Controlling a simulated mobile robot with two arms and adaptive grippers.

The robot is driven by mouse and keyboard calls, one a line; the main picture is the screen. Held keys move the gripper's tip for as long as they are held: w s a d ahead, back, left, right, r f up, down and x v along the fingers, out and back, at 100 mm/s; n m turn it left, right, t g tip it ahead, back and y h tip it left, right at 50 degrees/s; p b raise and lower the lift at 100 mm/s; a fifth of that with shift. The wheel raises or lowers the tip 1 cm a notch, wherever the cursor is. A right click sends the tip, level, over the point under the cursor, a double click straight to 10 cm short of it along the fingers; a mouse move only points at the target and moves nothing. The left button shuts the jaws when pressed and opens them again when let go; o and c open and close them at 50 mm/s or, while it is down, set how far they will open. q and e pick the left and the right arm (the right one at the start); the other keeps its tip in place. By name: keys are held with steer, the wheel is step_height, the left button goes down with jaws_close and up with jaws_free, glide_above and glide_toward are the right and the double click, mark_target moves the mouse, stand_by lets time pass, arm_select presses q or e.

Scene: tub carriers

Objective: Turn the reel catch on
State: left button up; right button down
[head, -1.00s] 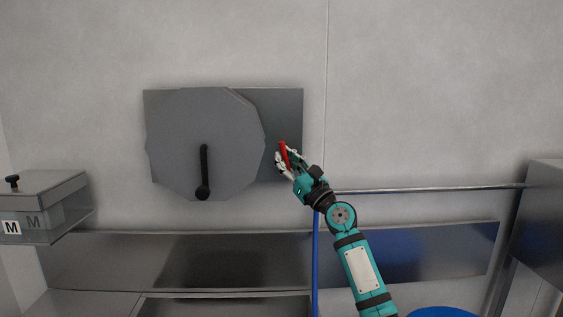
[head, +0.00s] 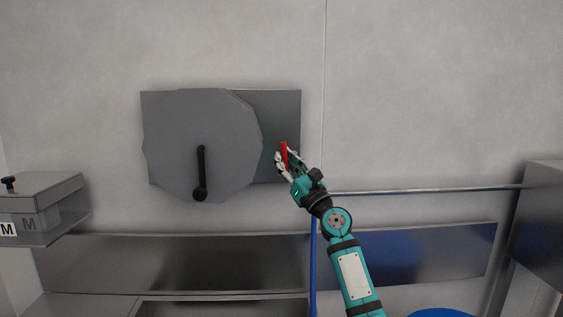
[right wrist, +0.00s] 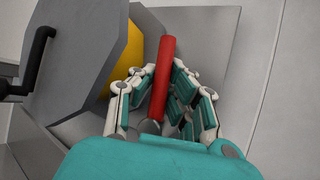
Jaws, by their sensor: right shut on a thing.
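The reel (head: 202,125) is a grey many-sided disc on a grey wall plate (head: 281,110), with a black crank handle (head: 201,175) hanging down. The reel catch is a red lever (head: 284,153) at the plate's right side, standing close to upright. My right gripper (head: 285,163) is shut on the red lever. In the right wrist view the red lever (right wrist: 165,75) rises between the fingers (right wrist: 155,95), tilted slightly right. Its lower end is partly hidden by the fingers and palm. My left gripper is in neither view.
A yellow part (right wrist: 127,60) shows behind the reel disc. A blue hose (head: 313,270) hangs below the plate. A metal rail (head: 430,188) runs right along the wall. A steel shelf (head: 110,260) lies below, and a box marked M (head: 35,205) stands at left.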

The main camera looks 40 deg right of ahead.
steer(key=shift+d+f+m, duration=0.2)
steer(key=shift+m, duration=0.2)
stand_by(1.6)
steer(key=c, duration=1.7)
jaws_free()
steer(key=shift+s+h, duration=0.15)
steer(key=shift+h, duration=0.25)
steer(key=shift+o, duration=0.7)
steer(key=shift+s+d+r, duration=0.15)
steer(key=shift+s+d, duration=0.15)
steer(key=shift+w+a, duration=0.1)
steer(key=shift+a, duration=0.1)
steer(key=v, duration=1.1)
steer(key=shift+s+f, duration=0.3)
steer(key=shift+f, duration=0.05)
